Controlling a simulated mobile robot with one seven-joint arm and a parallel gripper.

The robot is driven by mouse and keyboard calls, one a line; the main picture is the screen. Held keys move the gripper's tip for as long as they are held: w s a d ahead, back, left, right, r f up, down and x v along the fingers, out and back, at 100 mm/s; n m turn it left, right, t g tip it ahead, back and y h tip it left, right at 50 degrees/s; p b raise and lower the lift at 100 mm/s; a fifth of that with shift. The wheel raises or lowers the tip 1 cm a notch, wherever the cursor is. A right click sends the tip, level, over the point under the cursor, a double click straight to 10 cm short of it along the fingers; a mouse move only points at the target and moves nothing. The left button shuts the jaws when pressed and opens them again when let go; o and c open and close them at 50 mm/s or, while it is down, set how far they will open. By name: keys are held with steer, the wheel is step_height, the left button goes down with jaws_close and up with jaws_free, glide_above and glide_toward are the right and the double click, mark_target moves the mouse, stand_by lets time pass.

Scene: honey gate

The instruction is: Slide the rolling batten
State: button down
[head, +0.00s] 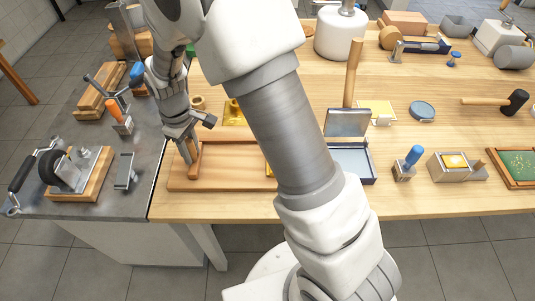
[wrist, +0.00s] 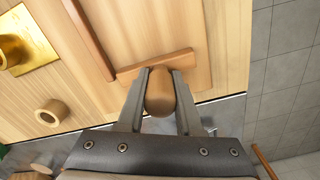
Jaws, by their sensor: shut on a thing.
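The rolling batten (wrist: 130,72) is a short wooden strip with a rounded brown knob (wrist: 160,92). It lies across a flat wooden board (wrist: 150,25). In the head view the batten (head: 195,160) is near the left end of the board (head: 225,182). My gripper (head: 190,146) reaches down to it from above. In the wrist view both fingers of my gripper (wrist: 160,76) are closed on the sides of the knob. My arm hides part of the board's right side in the head view.
A raised wooden rail (wrist: 90,40) runs along the board. A brass block (wrist: 22,45) and a wooden ring (wrist: 52,112) stand beyond it. A blue hinged box (head: 352,160) is right of the board. A grey counter (head: 100,195) holding tools adjoins on the left.

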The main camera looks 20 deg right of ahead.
mark_target(186, 141)
steer(key=c, duration=0.6)
jaws_free()
steer(key=shift+w+a, duration=0.1)
steer(key=shift+a, duration=0.05)
steer(key=shift+o, duration=0.2)
steer(key=shift+r, duration=0.15)
steer(key=shift+r+p, duration=2.5)
steer(key=shift+r, duration=0.9)
